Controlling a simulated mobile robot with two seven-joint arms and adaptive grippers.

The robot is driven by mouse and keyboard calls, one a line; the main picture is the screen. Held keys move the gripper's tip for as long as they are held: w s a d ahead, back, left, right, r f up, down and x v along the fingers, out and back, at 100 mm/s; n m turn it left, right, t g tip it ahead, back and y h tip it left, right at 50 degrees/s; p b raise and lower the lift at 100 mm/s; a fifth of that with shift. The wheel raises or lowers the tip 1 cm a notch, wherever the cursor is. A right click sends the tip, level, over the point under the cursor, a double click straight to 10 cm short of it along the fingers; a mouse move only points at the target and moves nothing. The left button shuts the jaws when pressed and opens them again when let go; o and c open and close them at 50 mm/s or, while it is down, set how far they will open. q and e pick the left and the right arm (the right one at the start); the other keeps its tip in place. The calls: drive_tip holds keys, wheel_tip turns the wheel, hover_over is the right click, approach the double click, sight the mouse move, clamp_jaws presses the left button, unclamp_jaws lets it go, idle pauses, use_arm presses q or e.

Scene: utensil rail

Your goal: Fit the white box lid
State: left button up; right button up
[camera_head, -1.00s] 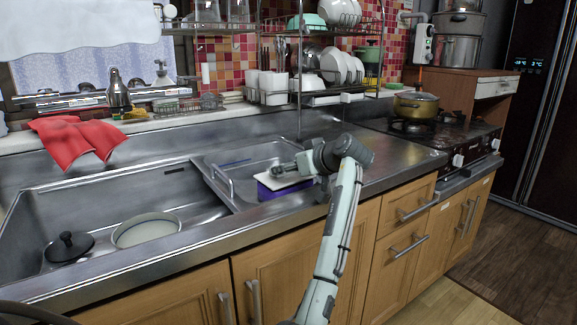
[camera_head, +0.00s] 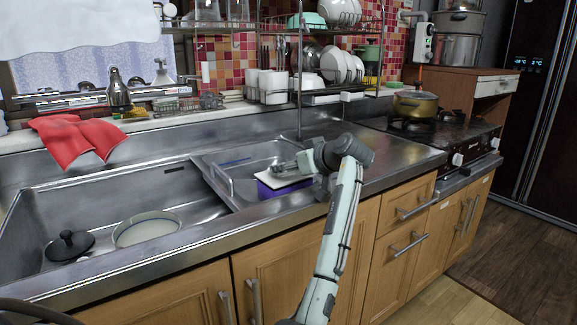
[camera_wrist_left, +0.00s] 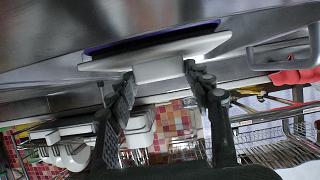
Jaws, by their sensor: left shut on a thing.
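The white lid (camera_head: 282,183) is over the purple box (camera_head: 285,191) on the metal drainboard right of the sink. My left gripper (camera_head: 291,169) is above the lid. In the left wrist view my left gripper (camera_wrist_left: 160,75) is shut on the raised middle part of the white lid (camera_wrist_left: 205,45). A thin strip of the purple box (camera_wrist_left: 150,38) shows just past the lid. The lid is close to the box; whether it is seated on the rim cannot be told. My right gripper is not in view.
The sink (camera_head: 60,205) at left holds a round pan (camera_head: 146,229) and a black lid (camera_head: 69,245). A dish rack (camera_head: 300,95) stands behind the drainboard. A pot (camera_head: 416,104) sits on the stove at right. The counter right of my gripper is clear.

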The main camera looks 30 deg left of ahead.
use_arm(q)
drive_tip(key=shift+d+f, duration=0.1)
drive_tip(key=shift+f, duration=0.5)
drive_tip(key=o, duration=1.2)
drive_tip(key=shift+f, duration=0.1)
drive_tip(key=o, duration=0.5)
drive_tip(key=shift+w+r+p, duration=0.2)
drive_tip(key=shift+r+p, duration=0.7)
drive_tip(key=shift+r, duration=0.4)
drive_tip(key=shift+s+r+p, duration=0.1)
drive_tip(key=shift+r+p, duration=0.3)
drive_tip(key=shift+r, duration=2.6)
